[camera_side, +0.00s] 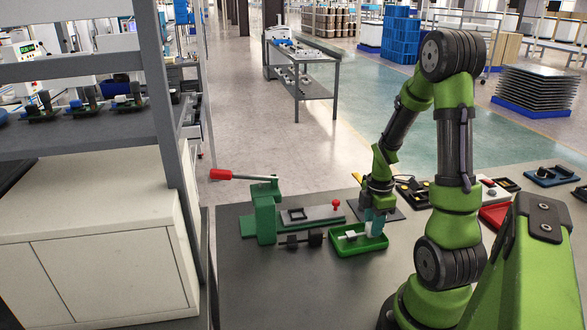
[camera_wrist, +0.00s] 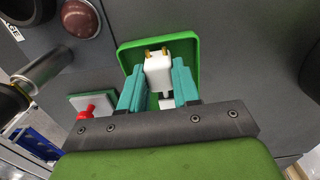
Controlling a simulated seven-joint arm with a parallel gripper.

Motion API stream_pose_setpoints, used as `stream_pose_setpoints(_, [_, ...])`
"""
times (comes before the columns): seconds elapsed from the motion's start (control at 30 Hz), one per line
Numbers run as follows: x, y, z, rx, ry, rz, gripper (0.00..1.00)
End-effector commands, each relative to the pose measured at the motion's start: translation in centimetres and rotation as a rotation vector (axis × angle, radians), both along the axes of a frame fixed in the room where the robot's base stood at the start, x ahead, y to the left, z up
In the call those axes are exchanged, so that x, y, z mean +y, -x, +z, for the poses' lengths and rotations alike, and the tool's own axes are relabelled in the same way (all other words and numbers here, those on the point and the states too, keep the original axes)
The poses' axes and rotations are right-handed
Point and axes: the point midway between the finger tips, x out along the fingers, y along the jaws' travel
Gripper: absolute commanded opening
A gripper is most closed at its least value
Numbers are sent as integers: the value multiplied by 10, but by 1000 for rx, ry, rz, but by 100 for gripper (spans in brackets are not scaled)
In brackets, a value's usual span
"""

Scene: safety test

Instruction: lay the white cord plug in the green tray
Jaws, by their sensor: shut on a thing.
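The white cord plug (camera_wrist: 159,72) has two gold prongs and sits between my gripper's teal fingers in the wrist view. My gripper (camera_wrist: 160,88) is shut on it, with the prongs pointing away from my wrist. The green tray (camera_wrist: 127,56) lies behind the plug. In the side view my gripper (camera_side: 375,226) points down at the right part of the green tray (camera_side: 362,249). The white plug (camera_side: 350,235) shows low within the tray's outline, left of the fingers. I cannot tell whether it touches the tray floor.
A green lever press (camera_side: 264,212) with a red handle stands left of the tray. A dark part (camera_side: 300,240) lies close to the tray's left. The front left tabletop is clear.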

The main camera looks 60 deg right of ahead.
Motion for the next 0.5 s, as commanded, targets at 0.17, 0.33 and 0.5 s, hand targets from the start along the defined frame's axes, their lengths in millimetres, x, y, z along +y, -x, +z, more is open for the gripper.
stream_pose_setpoints(0.17, [0,0,-3,0,0,0,0])
stream_pose_setpoints(0.33, [0,0,-5,0,0,0,0])
stream_pose_setpoints(0.5, [0,0,-7,0,0,0,34])
